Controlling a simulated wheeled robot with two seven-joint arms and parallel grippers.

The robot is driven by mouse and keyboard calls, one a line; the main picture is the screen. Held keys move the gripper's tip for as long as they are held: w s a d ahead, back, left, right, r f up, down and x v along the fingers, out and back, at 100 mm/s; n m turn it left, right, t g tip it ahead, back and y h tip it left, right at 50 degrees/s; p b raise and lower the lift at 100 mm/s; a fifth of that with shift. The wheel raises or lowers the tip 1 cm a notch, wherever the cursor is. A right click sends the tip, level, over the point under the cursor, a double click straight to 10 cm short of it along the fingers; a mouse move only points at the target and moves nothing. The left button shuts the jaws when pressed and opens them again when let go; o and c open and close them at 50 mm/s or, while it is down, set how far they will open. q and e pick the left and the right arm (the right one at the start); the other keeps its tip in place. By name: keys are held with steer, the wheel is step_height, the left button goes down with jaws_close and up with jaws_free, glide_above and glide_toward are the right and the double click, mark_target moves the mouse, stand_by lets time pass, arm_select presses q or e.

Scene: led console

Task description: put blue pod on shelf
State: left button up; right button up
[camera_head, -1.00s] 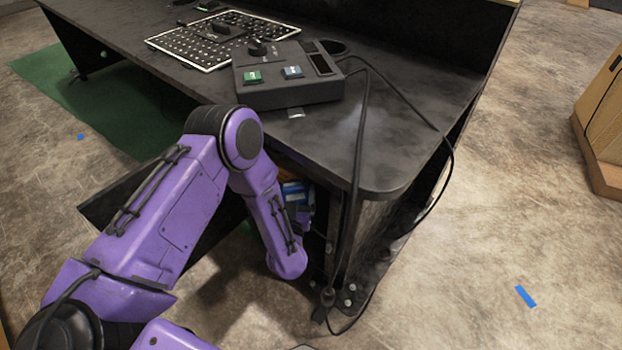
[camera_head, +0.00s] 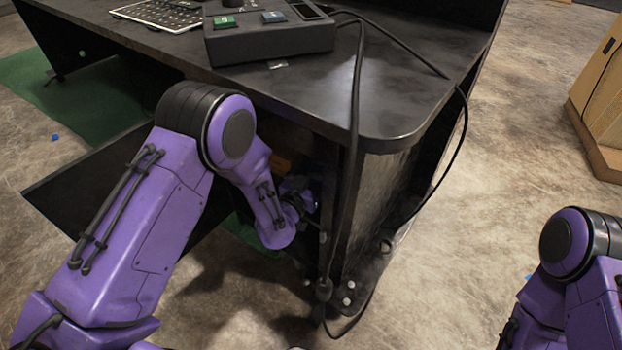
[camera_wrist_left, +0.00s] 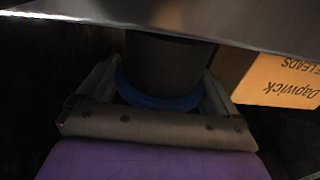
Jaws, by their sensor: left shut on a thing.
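My left gripper (camera_head: 300,195) is inside the open space under the black desk, mostly hidden by shadow and my forearm. In the left wrist view its two grey fingers (camera_wrist_left: 160,88) are shut around a dark cylinder with a blue ring, which I take to be the blue pod (camera_wrist_left: 160,101). The pod's top is hidden behind a dark edge that crosses the upper part of that view. I cannot tell whether the pod touches a shelf surface. My right arm comes in at the lower right of the head view; its gripper is not visible.
An orange-brown box with printed lettering (camera_wrist_left: 282,80) is right of the pod. A console (camera_head: 270,40) stands on the desk (camera_head: 400,95). Black cables (camera_head: 355,130) hang over the desk's front corner beside my left gripper. Open floor lies to the right.

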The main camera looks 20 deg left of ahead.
arm_select(q)
steer(key=shift+f, duration=0.8)
steer(key=shift+r, duration=0.15)
arm_select(e)
steer(key=shift+f, duration=0.4)
arm_select(q)
steer(key=o, duration=0.9)
